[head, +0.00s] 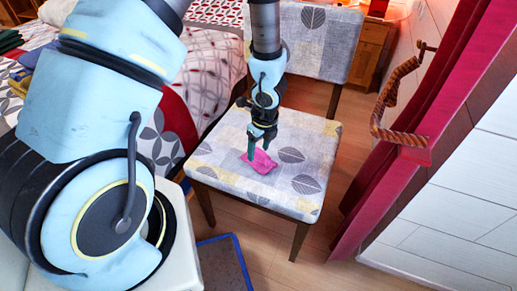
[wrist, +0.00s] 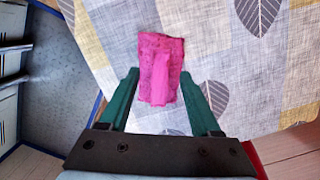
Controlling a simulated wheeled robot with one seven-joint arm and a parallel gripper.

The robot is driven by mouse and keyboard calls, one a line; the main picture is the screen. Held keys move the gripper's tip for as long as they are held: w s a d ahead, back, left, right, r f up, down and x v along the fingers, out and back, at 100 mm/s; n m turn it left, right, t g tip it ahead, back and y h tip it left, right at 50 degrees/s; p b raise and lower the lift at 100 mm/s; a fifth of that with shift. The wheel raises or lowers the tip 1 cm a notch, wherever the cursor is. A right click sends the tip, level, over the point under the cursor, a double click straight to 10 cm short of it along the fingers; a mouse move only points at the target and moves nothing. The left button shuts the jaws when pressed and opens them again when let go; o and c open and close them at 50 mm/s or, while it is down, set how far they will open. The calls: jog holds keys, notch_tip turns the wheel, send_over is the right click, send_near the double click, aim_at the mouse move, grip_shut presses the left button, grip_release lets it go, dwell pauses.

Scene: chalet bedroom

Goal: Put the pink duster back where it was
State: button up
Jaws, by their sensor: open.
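The pink duster (head: 262,163) lies on the patterned seat of the chair (head: 310,190). In the wrist view the duster (wrist: 160,65) is a bright pink, roughly rectangular cloth with a raised fold down its middle. My gripper (head: 258,145) points down just above the seat at the duster. In the wrist view my gripper (wrist: 160,85) has its two green fingers apart, one on each side of the duster's near end. I cannot tell whether the fingers touch the cloth.
A bed (head: 205,75) with a patterned cover stands behind and left of the chair. A red curtain (head: 385,190) and a rope-wrapped holder (head: 385,115) are at the right. A wooden cabinet (head: 370,50) stands behind. A blue-edged mat (head: 222,265) lies on the floor.

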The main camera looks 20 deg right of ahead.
aim_at(263, 152)
notch_tip(263, 152, up, 11)
jog(key=s+p, duration=0.1)
jog(key=p, duration=0.4)
jog(key=w+a+r+n, duration=0.5)
jog(key=a+r+n, duration=0.4)
jog(key=a+n, duration=0.2)
jog(key=s+a+r+n, duration=0.1)
jog(key=a+r+n, duration=0.3)
jog(key=a+n, duration=0.3)
jog(key=s+a+r+n+h, duration=0.1)
jog(key=a+r+n, duration=0.4)
jog(key=n, duration=0.7)
jog(key=shift+s+a, duration=0.35)
jog(key=shift+a, duration=0.85)
jog(key=shift+r, duration=0.1)
